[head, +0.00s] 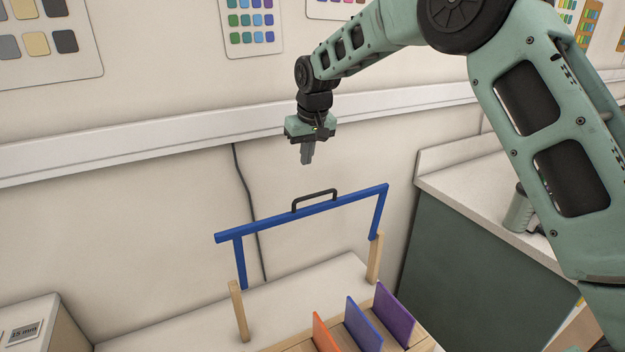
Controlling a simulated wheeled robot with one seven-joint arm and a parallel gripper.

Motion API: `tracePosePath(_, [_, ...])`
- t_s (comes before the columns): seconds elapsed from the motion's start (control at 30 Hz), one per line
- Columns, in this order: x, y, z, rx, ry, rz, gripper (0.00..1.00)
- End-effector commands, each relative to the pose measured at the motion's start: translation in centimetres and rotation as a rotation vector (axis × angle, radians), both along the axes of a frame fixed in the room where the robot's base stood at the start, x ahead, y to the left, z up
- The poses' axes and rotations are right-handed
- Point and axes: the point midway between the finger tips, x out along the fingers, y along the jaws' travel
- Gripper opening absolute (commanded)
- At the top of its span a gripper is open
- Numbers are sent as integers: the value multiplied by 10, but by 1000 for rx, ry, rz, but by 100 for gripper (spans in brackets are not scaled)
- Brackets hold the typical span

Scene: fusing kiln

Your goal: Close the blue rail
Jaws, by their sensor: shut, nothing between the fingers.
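The blue rail (335,203) stands raised in the head view, a long bar on two blue side arms. A black handle (314,200) sits on top of the bar near its middle. The side arms meet two wooden posts (239,311) at the left and right of a pale bench top. My gripper (307,162) points down above the handle, apart from it by a visible gap. Its fingers are together and hold nothing.
A wooden rack (292,346) with upright orange (325,335), blue (363,324) and purple (394,314) panels stands in front of the rail. A counter (480,200) is at the right. A black cable (247,200) hangs on the wall behind. A box with a display (30,325) is at lower left.

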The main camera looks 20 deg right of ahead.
Motion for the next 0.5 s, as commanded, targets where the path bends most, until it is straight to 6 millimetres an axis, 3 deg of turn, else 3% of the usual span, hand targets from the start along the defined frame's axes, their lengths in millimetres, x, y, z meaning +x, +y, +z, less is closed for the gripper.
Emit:
tracePosePath(0.43, [21, 5, -85, 0, 6, 1, 0])
tracePosePath(0.5, [10, 3, -79, 0, 3, 1, 0])
